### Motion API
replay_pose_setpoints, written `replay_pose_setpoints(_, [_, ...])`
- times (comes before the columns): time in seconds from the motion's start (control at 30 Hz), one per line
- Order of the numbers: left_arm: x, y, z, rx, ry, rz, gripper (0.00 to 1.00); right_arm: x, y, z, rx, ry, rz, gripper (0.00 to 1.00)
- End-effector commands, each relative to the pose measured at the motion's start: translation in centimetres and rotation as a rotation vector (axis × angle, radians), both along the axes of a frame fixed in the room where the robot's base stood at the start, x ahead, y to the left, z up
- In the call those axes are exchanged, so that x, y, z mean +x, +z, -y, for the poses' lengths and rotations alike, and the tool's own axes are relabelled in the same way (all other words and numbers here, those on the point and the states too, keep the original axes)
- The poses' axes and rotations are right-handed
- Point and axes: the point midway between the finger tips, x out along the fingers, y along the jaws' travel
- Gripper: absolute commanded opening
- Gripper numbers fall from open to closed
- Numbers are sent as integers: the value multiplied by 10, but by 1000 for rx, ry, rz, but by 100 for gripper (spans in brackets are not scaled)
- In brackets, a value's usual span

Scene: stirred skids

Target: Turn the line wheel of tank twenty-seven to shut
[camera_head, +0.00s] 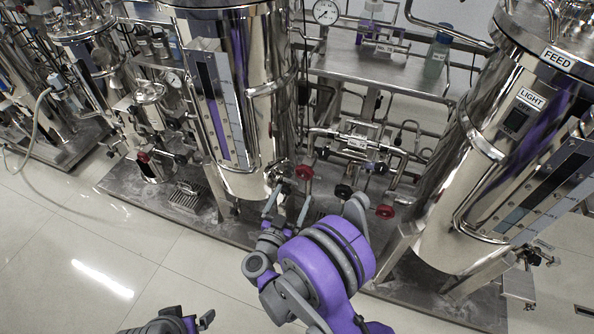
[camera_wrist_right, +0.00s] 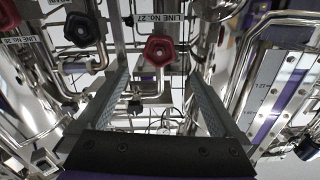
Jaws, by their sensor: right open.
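In the right wrist view, a red line wheel (camera_wrist_right: 159,50) sits under a label reading LINE No. 27 (camera_wrist_right: 160,19). My right gripper (camera_wrist_right: 160,80) is open, with one finger on each side below the wheel and nothing held; the wheel shows beyond the gap, and I cannot tell whether the fingers touch it. In the head view, my right gripper (camera_head: 287,205) is low in front of the middle tank (camera_head: 245,90). A red wheel (camera_head: 304,172) shows just beyond its fingertips. My left gripper (camera_head: 198,322) is partly seen at the bottom edge, away from the wheels; its opening is unclear.
Black wheels (camera_wrist_right: 81,28) and (camera_wrist_right: 135,106) are close to the red one in the wrist view. In the head view, another red wheel (camera_head: 385,211) and a black wheel (camera_head: 343,191) sit right of the gripper. The right tank (camera_head: 450,200) stands beyond. The pale floor (camera_head: 90,240) at left is clear.

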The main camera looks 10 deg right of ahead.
Motion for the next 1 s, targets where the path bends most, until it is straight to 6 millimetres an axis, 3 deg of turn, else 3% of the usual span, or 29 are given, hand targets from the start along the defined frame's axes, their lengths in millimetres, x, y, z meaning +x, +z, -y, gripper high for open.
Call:
replay_pose_setpoints(0.17, [-1, -1, 0, -2, 3, -4, 100, 14, -2, 12, -1, -11, -2, 100])
replay_pose_setpoints(0.6, [0, -5, 0, -2, 1, -4, 100, 77, -1, 54, -1, -8, -2, 100])
replay_pose_setpoints(1.0, [0, -5, 0, 0, 1, -3, 100, 88, -1, 61, -1, -5, -1, 100])
